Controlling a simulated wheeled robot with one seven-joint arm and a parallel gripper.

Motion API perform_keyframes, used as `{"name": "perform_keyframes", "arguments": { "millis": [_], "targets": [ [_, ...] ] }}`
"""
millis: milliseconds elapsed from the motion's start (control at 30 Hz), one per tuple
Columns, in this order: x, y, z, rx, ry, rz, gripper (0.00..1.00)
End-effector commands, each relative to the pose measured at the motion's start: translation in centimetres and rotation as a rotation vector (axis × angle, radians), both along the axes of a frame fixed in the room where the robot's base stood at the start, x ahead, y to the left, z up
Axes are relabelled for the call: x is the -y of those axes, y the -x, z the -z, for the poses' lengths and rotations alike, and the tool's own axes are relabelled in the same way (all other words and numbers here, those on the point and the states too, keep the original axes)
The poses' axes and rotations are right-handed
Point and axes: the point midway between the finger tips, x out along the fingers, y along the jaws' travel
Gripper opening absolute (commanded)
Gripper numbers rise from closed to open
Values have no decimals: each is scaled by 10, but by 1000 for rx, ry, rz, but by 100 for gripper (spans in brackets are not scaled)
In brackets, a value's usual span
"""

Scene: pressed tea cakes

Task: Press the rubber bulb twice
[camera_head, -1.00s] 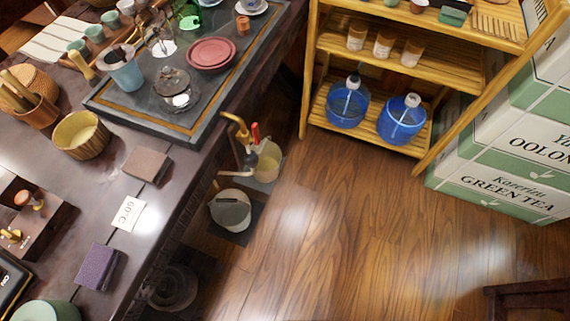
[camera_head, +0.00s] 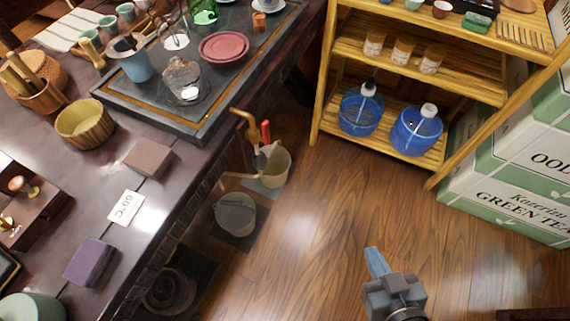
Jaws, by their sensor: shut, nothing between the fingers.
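My gripper (camera_head: 374,258) shows at the bottom right of centre in the head view, above the wooden floor. Its bluish fingers are together, with nothing seen between them, and point up the picture. It is apart from the table and the shelf. I cannot make out for certain a rubber bulb in this view.
A dark table (camera_head: 190,185) fills the left, with a tea tray (camera_head: 205,118), a wooden bowl (camera_head: 85,124) and small boxes. A wooden shelf (camera_head: 465,85) holds two blue water jugs. Green and white tea cartons (camera_head: 515,205) stand right. The middle floor is clear.

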Motion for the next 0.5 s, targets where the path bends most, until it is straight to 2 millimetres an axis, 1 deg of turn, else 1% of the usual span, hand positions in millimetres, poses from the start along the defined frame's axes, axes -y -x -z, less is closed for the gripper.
{"name": "perform_keyframes", "arguments": {
  "millis": [33,67,100,167,200,300,400,500],
  "targets": [
    [-11,-23,15,-8,1,-36,0],
    [-17,-35,22,-18,3,-58,0],
    [-26,-50,30,-30,4,-90,0],
    [-40,-73,41,-46,7,-141,0],
    [-49,-89,46,-56,10,-175,0],
    [-73,-122,56,-77,14,-259,0],
    [-93,-149,58,-90,17,-331,0],
    [-108,-168,58,-97,20,-385,0]
  ]
}}
